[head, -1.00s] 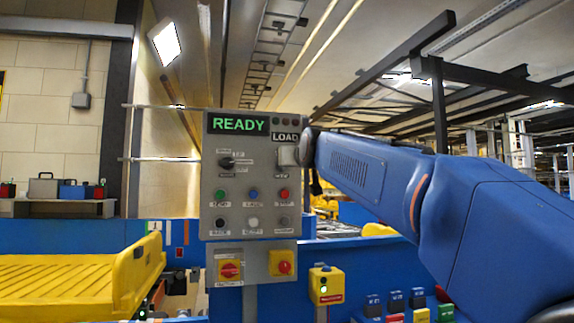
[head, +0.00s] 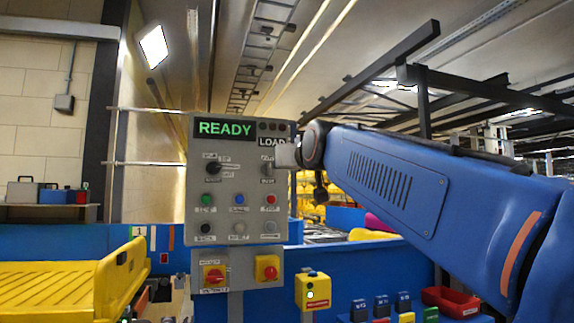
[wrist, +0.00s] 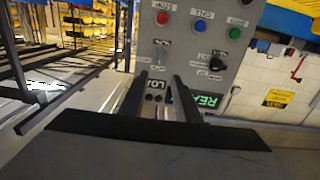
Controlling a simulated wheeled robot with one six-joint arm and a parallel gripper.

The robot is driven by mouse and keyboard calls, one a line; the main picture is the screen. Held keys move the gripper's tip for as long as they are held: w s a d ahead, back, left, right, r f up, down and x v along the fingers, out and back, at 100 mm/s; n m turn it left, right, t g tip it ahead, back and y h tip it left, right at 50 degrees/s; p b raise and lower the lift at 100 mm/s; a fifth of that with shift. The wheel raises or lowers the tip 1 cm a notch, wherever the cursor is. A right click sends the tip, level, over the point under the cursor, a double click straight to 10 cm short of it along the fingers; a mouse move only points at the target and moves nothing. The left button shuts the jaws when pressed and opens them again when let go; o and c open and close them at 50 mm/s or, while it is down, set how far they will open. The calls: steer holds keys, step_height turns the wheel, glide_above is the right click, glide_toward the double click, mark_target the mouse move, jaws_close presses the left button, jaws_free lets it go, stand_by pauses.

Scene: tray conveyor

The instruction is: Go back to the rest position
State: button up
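My blue arm reaches in from the right in the head view. My gripper (head: 284,155) is small there, at the right edge of the grey control panel (head: 240,222), beside the LOAD label and a selector switch. The wrist view shows my gripper (wrist: 159,74) with two dark fingers spread apart and nothing between them. The control panel (wrist: 228,42) appears upside down beyond the fingertips. I cannot tell whether the fingers touch it. The panel's green READY display (head: 225,128) is lit.
A yellow tray (head: 60,290) stands at the lower left. Below the panel are red knobs on yellow plates and a yellow button box (head: 312,291). Small coloured blocks and a red bin (head: 451,302) lie at the lower right. A blue wall (head: 390,262) runs behind.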

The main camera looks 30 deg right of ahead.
steer(key=shift+f, duration=0.1)
steer(key=s+a+f+n+g+y, duration=0.1)
steer(key=s+a+f+g, duration=0.15)
steer(key=f, duration=0.85)
steer(key=s+a+f+g+y, duration=0.1)
steer(key=s+a+f+g, duration=0.15)
steer(key=f, duration=0.85)
steer(key=s+a+f+n+g+y, duration=0.15)
steer(key=a+f, duration=0.25)
steer(key=f, duration=0.7)
steer(key=s+a+f+g, duration=0.1)
steer(key=s+f+g, duration=0.1)
steer(key=s+f, duration=0.3)
steer(key=s+a+f+g+y, duration=0.1)
steer(key=s+f, duration=0.4)
steer(key=f, duration=0.6)
steer(key=s+a+f+g, duration=0.2)
steer(key=s+f, duration=0.4)
steer(key=f, duration=0.3)
steer(key=shift+a+g, duration=0.15)
steer(key=shift+g, duration=0.4)
steer(key=shift+n+y, duration=0.25)
